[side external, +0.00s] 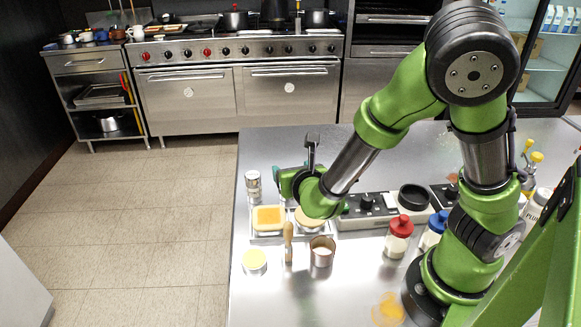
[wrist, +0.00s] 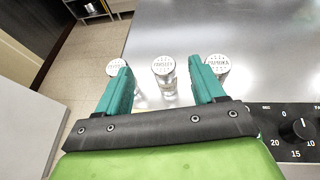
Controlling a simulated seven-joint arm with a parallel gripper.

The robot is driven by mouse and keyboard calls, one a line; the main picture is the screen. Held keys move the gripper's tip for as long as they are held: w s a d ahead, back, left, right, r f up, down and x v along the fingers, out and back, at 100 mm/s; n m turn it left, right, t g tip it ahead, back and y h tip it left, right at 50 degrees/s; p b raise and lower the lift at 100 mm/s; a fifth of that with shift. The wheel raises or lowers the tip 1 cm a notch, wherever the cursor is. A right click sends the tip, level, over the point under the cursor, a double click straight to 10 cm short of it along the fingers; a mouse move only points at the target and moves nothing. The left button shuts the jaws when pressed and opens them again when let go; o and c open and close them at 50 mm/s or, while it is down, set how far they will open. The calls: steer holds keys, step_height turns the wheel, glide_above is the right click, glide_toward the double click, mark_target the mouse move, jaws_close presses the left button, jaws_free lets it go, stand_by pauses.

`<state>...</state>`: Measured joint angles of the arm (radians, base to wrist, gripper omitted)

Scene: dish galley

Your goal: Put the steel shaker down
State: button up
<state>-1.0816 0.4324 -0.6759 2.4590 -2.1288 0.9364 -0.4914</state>
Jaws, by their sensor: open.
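Three steel-lidded shakers stand upright in a row in the wrist view: a left one (wrist: 116,67), a middle one (wrist: 164,84) and a right one (wrist: 217,67). The fingers partly cover the outer two. In the side view my gripper (side external: 283,181) is low over the counter, just right of a shaker (side external: 253,183). Nothing is visibly held; whether a finger touches a shaker is unclear.
The steel counter (side external: 262,300) holds a tray with yellow food (side external: 268,218), a steel cup (side external: 321,252), a wooden-handled tool (side external: 288,243), a yellow-topped round (side external: 255,262) and a red-capped jar (side external: 398,237). A knobbed appliance (side external: 368,208) stands right of my gripper. The counter's far part is clear.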

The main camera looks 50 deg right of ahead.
steer(key=s+d+r+m+g+y, duration=0.1)
steer(key=s+d+m+g, duration=0.3)
steer(key=m, duration=0.5)
steer(key=s+d+r+m+g+y, duration=0.1)
steer(key=s+d+m+g, duration=0.15)
steer(key=s+m, duration=0.4)
steer(key=s+a+r+m+t+y, duration=0.3)
steer(key=a+r+m+y, duration=0.4)
steer(key=m, duration=1)
step_height(320, 180, up, 5)
steer(key=shift+s+a+f+y, duration=0.15)
steer(key=shift+s+a+y, duration=0.4)
steer(key=shift+a, duration=0.6)
steer(key=shift+o, duration=0.3)
steer(key=shift+s, duration=0.1)
